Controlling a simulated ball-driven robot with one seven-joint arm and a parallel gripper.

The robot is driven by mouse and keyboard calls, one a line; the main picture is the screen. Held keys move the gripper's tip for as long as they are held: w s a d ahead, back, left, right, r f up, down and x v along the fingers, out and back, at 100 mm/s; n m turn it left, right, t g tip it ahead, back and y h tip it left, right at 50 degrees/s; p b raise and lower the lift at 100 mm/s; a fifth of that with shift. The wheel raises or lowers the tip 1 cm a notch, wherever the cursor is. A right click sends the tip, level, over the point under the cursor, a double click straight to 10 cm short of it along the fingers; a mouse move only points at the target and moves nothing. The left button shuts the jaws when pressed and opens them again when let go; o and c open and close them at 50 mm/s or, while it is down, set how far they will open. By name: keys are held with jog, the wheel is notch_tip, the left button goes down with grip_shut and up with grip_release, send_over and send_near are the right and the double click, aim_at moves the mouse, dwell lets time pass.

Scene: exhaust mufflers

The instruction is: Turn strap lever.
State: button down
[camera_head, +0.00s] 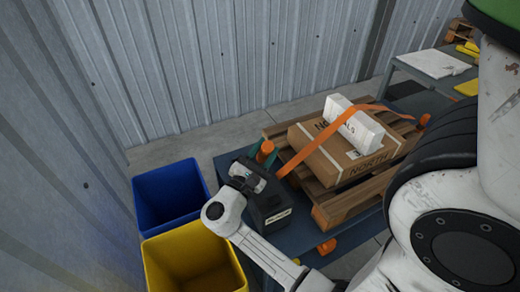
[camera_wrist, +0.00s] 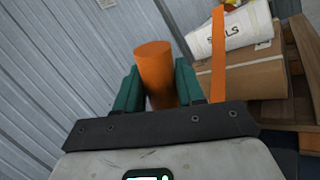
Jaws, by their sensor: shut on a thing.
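The strap lever shows as an orange cylindrical handle (camera_wrist: 157,72) in the wrist view. My gripper (camera_wrist: 158,88) has its two green fingers on either side of the handle and is shut on it. In the head view the orange handle (camera_head: 266,147) rises at the gripper (camera_head: 258,155), beside a dark box-shaped unit (camera_head: 270,205). An orange strap (camera_head: 325,137) runs from near this unit up over a cardboard box (camera_head: 330,160) and a white package (camera_head: 353,127). The lower part of the handle is hidden by my gripper.
The box rests on a wooden pallet (camera_head: 338,207) on a dark blue table (camera_head: 226,159). A blue bin (camera_head: 170,195) and a yellow bin (camera_head: 193,258) stand to the left. A corrugated metal wall (camera_head: 220,60) stands behind. Another table (camera_head: 430,65) is at the upper right.

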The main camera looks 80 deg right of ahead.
jog(key=s+a+f+m+g+b, duration=0.3)
jog(key=m+b, duration=0.2)
jog(key=b, duration=0.1)
jog(key=shift+a+f+m+h, duration=0.3)
jog(key=shift+a+h, duration=0.05)
jog(key=shift+h, duration=0.05)
jog(key=c, duration=0.8)
grip_release()
jog(key=shift+a, duration=0.1)
jog(key=b+v, duration=0.1)
jog(key=v, duration=0.9)
jog(key=shift+a+f+b, duration=0.15)
jog(key=shift+f+b, duration=0.15)
jog(key=shift+w, duration=0.15)
